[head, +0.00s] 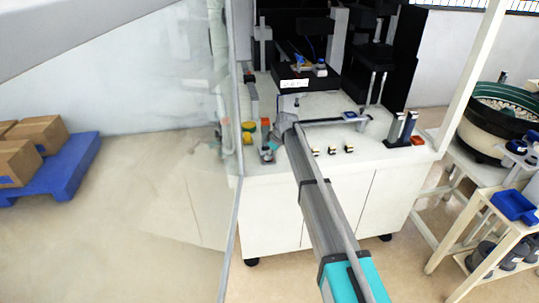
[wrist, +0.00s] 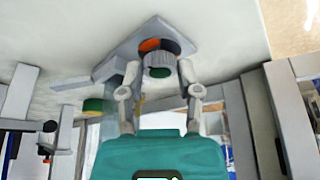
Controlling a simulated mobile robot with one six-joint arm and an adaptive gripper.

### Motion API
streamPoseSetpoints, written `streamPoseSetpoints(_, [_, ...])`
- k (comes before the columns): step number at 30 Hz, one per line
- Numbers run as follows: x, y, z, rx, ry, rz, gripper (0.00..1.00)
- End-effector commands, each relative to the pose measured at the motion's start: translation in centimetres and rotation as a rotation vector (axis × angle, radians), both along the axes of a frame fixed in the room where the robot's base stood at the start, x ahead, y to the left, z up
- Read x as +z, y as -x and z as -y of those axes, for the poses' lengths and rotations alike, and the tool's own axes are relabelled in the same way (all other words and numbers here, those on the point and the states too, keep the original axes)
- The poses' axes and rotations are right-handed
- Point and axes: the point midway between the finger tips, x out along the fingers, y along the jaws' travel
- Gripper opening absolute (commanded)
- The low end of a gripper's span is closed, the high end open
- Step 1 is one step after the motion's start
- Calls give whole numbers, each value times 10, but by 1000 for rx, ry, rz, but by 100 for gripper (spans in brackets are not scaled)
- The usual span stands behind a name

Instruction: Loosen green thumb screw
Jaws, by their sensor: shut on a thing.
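In the wrist view, the thumb screw (wrist: 160,72) has a ribbed grey body and a dark green end face. It stands out from a collar (wrist: 153,46) that is part orange and part dark, on a grey angular bracket (wrist: 118,60). My gripper (wrist: 159,66) has one finger on each side of the screw and is shut on it. In the head view, my arm reaches down to the left end of the white bench (head: 300,185); the screw is too small to make out there.
A green and yellow part (wrist: 97,105) lies left of my gripper in the wrist view. Small dark clips (head: 332,150) and grey posts (head: 402,128) stand on the bench to the right. Black machines (head: 365,60) stand behind. A clear panel (head: 232,100) stands at left.

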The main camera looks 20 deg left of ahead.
Motion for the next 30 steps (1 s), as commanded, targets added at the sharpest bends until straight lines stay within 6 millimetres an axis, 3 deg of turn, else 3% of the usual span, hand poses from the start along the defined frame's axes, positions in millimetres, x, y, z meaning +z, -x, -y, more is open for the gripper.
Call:
streamPoseSetpoints(14, [0,1,-1,20,0,-2,0])
streamPoseSetpoints(15, [0,1,-1,20,0,-2,52])
streamPoseSetpoints(19, [0,1,-1,19,0,-2,76])
streamPoseSetpoints(30, [0,0,0,17,0,0,79])
